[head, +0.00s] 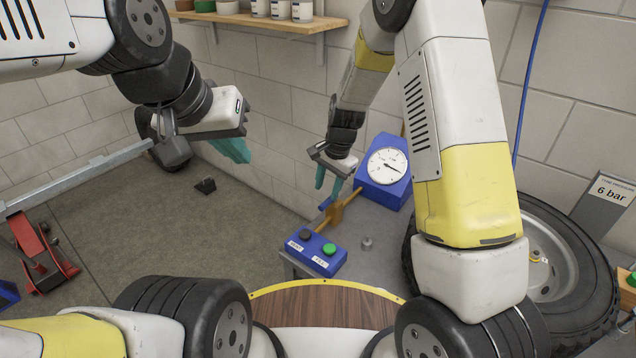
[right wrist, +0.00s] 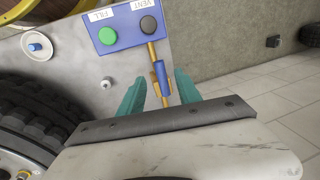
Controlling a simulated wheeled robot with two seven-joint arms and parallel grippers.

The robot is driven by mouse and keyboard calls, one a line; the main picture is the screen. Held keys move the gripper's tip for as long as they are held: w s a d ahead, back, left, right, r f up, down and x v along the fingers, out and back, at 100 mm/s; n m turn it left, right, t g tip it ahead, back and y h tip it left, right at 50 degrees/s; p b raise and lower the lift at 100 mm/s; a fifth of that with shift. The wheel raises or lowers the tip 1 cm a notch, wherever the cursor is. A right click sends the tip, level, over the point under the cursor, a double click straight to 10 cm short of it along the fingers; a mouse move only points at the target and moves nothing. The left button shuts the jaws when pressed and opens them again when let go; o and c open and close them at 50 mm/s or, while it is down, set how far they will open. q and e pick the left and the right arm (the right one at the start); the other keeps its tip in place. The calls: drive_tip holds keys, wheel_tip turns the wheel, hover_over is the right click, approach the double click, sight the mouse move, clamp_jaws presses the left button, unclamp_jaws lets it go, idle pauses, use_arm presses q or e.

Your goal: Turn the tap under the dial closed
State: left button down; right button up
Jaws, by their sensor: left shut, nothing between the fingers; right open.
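The dial (head: 387,166) is a white round gauge on a blue housing against the wall. Below it a brass pipe (head: 349,198) runs to the blue button box (head: 318,254). The tap's small blue lever (head: 325,203) sits on this pipe. In the right wrist view the lever (right wrist: 162,77) looks roughly in line with the pipe. My right gripper (head: 329,182) is open above the tap, with the lever between its teal fingers (right wrist: 160,95) in the wrist view; contact cannot be told. My left gripper (head: 236,150) is shut and empty, well left of the tap.
The box has a green button (head: 329,249) and a dark button (head: 305,234) close to the tap. A red jack (head: 38,250) is on the floor at left. A shelf (head: 260,20) is above.

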sight(323, 204)
drive_tip(key=f, duration=0.4)
drive_tip(key=a+f, duration=0.1)
drive_tip(key=f, duration=0.1)
drive_tip(key=shift+w+f, duration=0.25)
drive_tip(key=shift+w, duration=0.1)
clamp_jaws()
idle(1.1)
